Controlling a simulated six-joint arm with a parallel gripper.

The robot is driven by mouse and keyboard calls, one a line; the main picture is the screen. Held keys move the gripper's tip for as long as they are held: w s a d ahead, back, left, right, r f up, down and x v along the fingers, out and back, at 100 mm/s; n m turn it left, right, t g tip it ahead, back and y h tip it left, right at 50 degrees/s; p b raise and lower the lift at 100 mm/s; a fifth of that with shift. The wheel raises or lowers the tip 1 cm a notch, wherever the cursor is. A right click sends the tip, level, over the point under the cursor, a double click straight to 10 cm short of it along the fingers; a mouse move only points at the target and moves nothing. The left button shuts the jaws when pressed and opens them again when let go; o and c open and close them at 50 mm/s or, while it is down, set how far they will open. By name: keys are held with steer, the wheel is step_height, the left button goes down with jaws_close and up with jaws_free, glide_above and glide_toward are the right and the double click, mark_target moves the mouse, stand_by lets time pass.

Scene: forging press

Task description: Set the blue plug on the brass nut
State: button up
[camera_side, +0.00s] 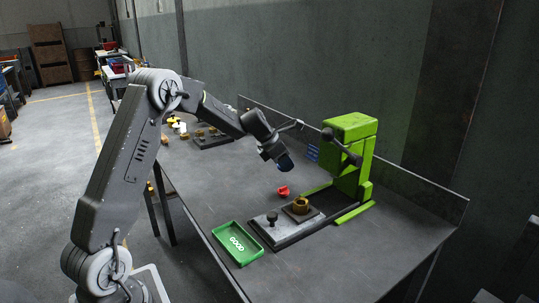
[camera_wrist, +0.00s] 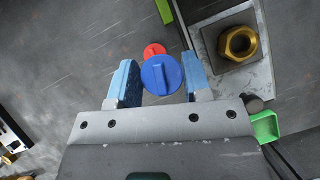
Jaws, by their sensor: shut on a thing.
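The blue plug (camera_wrist: 161,75), round with a raised grip bar, sits between the two blue-padded fingers of my gripper (camera_wrist: 160,82) in the wrist view. My gripper is shut on it. In the side view my gripper (camera_side: 279,156) hangs above the table, with the dark blue plug (camera_side: 286,164) at its tip. The brass nut (camera_side: 301,204) lies on a light plate in front of the green press. It also shows in the wrist view (camera_wrist: 239,43), upper right, open hole facing up. The plug is apart from the nut, up and to its left in the side view.
A red plug (camera_side: 283,191) lies on the table below my gripper. The green press (camera_side: 350,150) stands just behind the nut. A dark knob (camera_side: 272,217) stands on the fixture plate. A green "GOOD" tray (camera_side: 238,243) is at the front left. The table's front right is clear.

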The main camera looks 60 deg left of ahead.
mark_target(308, 201)
steer(key=shift+s+d+f+m+h, duration=0.25)
steer(key=shift+d+f+m, duration=0.3)
steer(key=shift+d, duration=1.25)
steer(key=shift+s+d+f+m+h, duration=0.4)
steer(key=shift+d+f, duration=0.3)
steer(key=shift+d, duration=1.15)
steer(key=shift+s+d+f+m+h, duration=0.15)
steer(key=shift+d+f+m, duration=0.45)
steer(key=shift+d, duration=1.2)
steer(key=shift+f, duration=0.8)
steer(key=o, duration=0.7)
steer(key=shift+r, duration=0.1)
steer(key=w+r+v, duration=0.1)
steer(key=v, duration=0.8)
steer(key=shift+w+d+r, duration=0.2)
steer(key=shift+d, duration=0.05)
